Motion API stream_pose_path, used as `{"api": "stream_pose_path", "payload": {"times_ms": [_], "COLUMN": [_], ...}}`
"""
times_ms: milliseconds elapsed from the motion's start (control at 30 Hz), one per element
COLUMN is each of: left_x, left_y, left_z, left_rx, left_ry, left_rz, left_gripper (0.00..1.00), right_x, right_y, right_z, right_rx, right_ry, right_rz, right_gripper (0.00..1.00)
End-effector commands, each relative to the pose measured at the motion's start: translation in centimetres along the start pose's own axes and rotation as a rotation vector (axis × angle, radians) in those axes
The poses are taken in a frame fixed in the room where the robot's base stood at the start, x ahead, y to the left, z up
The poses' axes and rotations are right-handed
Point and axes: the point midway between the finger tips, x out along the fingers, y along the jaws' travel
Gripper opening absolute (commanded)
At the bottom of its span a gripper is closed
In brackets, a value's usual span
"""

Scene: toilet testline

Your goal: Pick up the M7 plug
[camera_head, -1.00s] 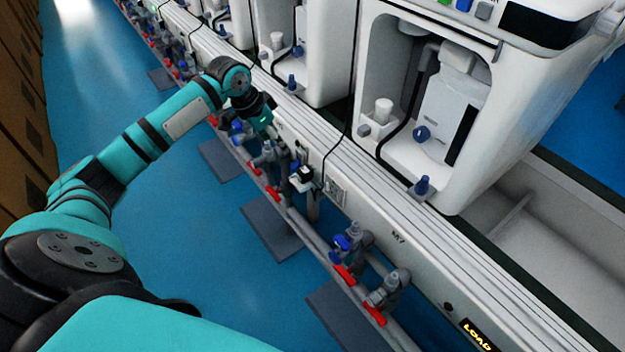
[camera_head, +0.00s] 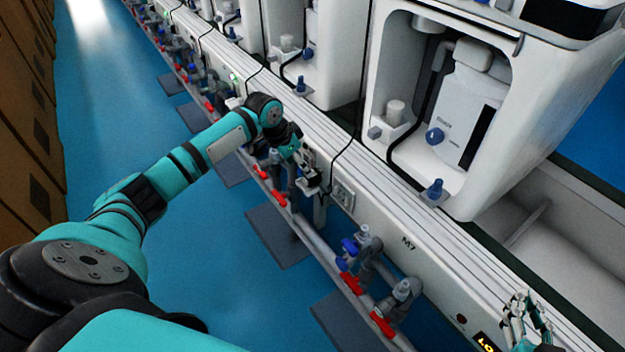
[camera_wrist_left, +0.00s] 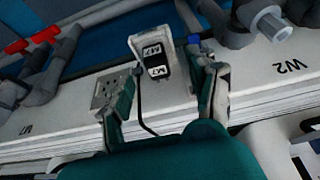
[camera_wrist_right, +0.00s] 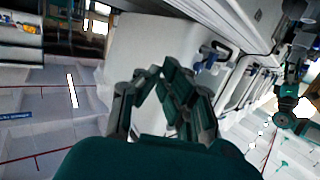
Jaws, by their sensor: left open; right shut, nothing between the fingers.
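The M7 plug (camera_wrist_left: 152,55) is a white and black block with label plates, in the middle of the left wrist view. In the head view it is small (camera_head: 311,179), at the bench side by the socket panel (camera_head: 343,195). My left gripper (camera_wrist_left: 166,68) is open, its fingers apart on either side of the plug in the left wrist view; I cannot tell whether they touch it. In the head view the left gripper (camera_head: 301,163) is just behind the plug. My right gripper (camera_head: 524,302) is shut and empty at the lower right; its fingertips meet in the right wrist view (camera_wrist_right: 160,76).
Grey pipes with red-handled valves (camera_head: 383,324) run along the bench front. The bench face bears the mark M7 (camera_head: 408,243). A white unit with a bottle (camera_head: 465,110) stands on the bench. A black cable (camera_head: 352,140) hangs over the edge. The blue floor (camera_head: 200,270) is mostly open.

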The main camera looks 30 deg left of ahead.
Motion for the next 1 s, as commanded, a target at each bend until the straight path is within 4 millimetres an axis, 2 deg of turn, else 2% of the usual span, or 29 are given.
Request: {"api": "stream_pose_path", "payload": {"times_ms": [167,367,600,800,1000], "left_x": [0.8,2.7,4.8,5.3,5.2], "left_y": [0.1,0.6,0.7,0.7,0.7], "left_z": [0.1,0.2,0.2,0.2,0.2], "left_rx": [0.0,0.0,0.0,0.0,0.0], "left_ry": [-0.001,-0.001,-0.001,-0.001,-0.001], "left_rz": [0.0,-0.001,-0.001,-0.001,-0.001], "left_gripper": [0.6,0.6,0.6,0.6,0.6], "right_x": [0.2,-0.1,-1.8,-2.6,-2.7], "right_y": [-0.2,-0.8,-1.4,-1.5,-1.5], "right_z": [-1.3,-5.3,-9.5,-10.7,-10.8], "right_rx": [0.001,0.006,0.014,0.017,0.017], "right_ry": [0.081,0.317,0.574,0.651,0.653], "right_rz": [-0.005,-0.019,-0.033,-0.037,-0.037], "right_gripper": [0.0,0.0,0.0,0.0,0.0]}}
